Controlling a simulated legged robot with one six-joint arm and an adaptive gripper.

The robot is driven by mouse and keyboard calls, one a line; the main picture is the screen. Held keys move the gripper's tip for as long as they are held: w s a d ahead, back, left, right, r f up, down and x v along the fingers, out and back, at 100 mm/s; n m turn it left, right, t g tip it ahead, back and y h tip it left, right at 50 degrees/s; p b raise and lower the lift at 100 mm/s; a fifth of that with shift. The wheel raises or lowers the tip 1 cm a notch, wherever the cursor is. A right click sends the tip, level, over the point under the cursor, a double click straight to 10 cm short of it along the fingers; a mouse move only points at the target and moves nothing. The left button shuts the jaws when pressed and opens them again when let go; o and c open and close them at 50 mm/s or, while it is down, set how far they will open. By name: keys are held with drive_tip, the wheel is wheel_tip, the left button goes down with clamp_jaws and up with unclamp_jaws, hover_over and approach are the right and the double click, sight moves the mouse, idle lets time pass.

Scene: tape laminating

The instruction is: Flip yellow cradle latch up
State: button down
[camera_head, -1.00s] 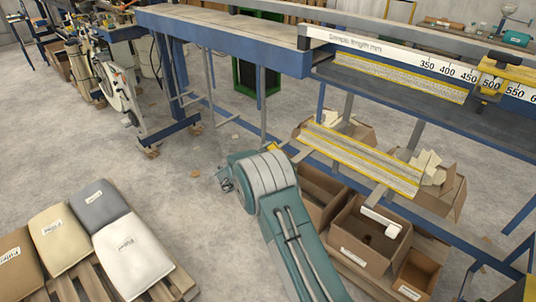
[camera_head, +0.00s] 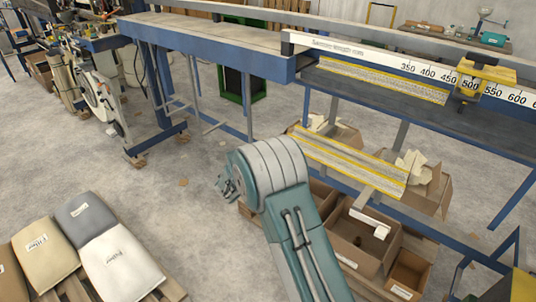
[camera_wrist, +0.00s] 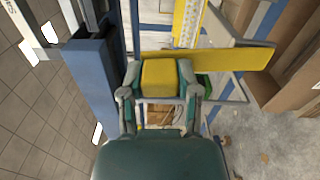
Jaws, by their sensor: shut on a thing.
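In the wrist view my gripper (camera_wrist: 160,70) is shut on a yellow block, the cradle latch (camera_wrist: 160,82), with one finger on each side. A yellow plate (camera_wrist: 235,58) extends right from behind it. The yellow-edged cradle (camera_wrist: 190,22) with its speckled trough runs up beyond the plate. In the head view the cradle (camera_head: 355,162) slopes down to the right on the lower blue frame. My arm crosses the middle of that view. The latch cannot be made out there, and whether it is up or down is unclear.
A second trough (camera_head: 380,80) sits above the cradle, below a white ruler (camera_head: 430,73). Cardboard boxes (camera_head: 365,240) stand under the cradle. Filled bags (camera_head: 115,262) lie at lower left.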

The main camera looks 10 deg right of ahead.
drive_tip(key=shift+s+d+f+m, duration=0.1)
drive_tip(key=shift+s+d+m, duration=0.4)
drive_tip(key=shift+m, duration=0.2)
drive_tip(key=shift+c, duration=1.6)
unclamp_jaws()
drive_tip(key=v, duration=1.2)
